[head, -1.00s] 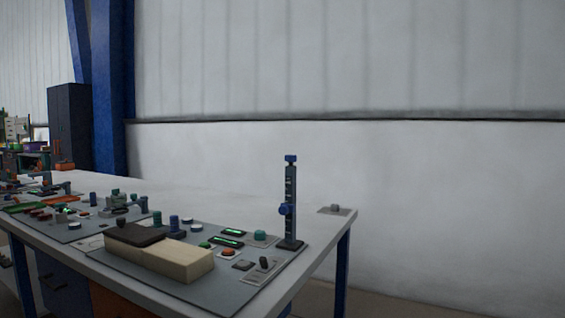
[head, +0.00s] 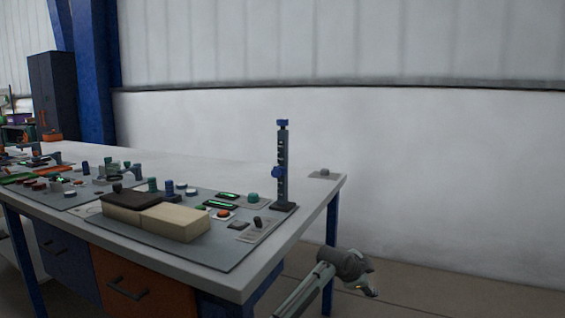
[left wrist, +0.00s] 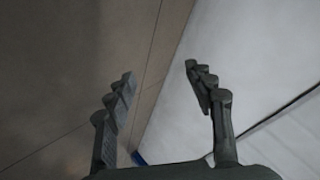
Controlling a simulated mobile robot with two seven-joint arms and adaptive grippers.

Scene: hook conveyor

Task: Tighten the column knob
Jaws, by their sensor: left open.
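The column (head: 282,155) stands upright at the right end of the grey panel on the table. It is a slim grey post with a blue cap on top. Its blue column knob (head: 277,172) sits on the left side of the post, about halfway up. My left gripper (head: 370,288) is low at the bottom right, beyond the table's right edge and well apart from the column. In the left wrist view my left gripper (left wrist: 160,72) is open, with nothing between its fingers. My right gripper is not in view.
The table (head: 235,282) carries a cream block (head: 174,223), a dark block (head: 128,198) and several knobs and buttons left of the column. A small grey plate (head: 326,174) lies near the back right corner. A white wall stands behind; floor is clear at right.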

